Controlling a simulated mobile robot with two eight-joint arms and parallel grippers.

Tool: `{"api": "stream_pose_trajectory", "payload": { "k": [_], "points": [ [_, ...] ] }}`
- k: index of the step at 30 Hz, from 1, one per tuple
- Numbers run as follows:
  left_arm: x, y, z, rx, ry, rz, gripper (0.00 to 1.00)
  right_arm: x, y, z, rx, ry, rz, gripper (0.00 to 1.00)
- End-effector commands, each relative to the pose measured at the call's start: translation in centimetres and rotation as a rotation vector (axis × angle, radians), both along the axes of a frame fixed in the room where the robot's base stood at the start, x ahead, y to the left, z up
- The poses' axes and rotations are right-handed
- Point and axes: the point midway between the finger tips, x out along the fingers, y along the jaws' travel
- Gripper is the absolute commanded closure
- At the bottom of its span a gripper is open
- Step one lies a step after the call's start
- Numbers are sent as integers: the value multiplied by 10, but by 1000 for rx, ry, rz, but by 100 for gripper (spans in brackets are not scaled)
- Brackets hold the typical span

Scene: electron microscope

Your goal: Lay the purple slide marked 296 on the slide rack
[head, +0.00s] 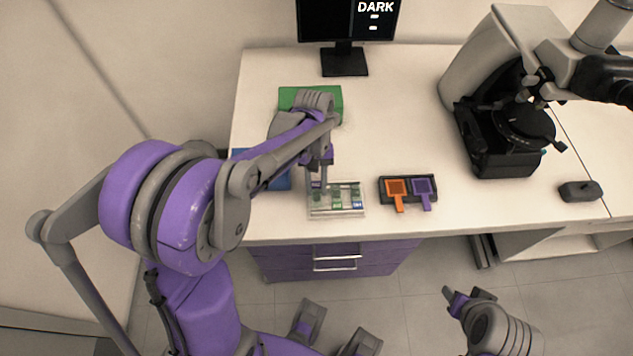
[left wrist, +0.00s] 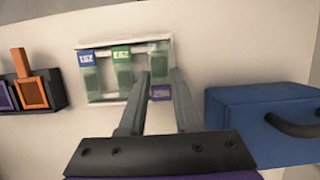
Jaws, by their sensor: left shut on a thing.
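The slide rack (head: 335,213) is a pale, clear-framed tray near the front edge of the bench; it also shows in the left wrist view (left wrist: 108,100). Slides with a blue label (left wrist: 87,57) and a green label (left wrist: 121,53) lie in it side by side. My left gripper (head: 323,190) points down at the rack's left end. It is shut on the purple slide (left wrist: 160,92), whose purple end shows between the fingers (left wrist: 159,88). Its number is too small to read, and whether it touches the rack is unclear. My right gripper (head: 467,297) is away from the bench, over the floor.
A black holder (head: 408,179) with an orange and a purple piece stands right of the rack. A blue box (left wrist: 262,125) is close beside my left gripper, and a green box (head: 310,91) lies behind. The microscope (head: 500,120) stands at right.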

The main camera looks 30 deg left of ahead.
Motion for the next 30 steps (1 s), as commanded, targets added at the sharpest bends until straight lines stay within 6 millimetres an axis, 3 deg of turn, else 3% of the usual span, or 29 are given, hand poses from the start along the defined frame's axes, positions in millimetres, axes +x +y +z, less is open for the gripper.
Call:
{"api": "stream_pose_trajectory", "payload": {
  "k": [6,30],
  "points": [
    [0,0,-14,0,0,-1,89,-2,0,-12,0,4,0,48],
    [0,0,-14,0,0,-1,89,-2,0,-13,0,4,0,48]
  ]
}}
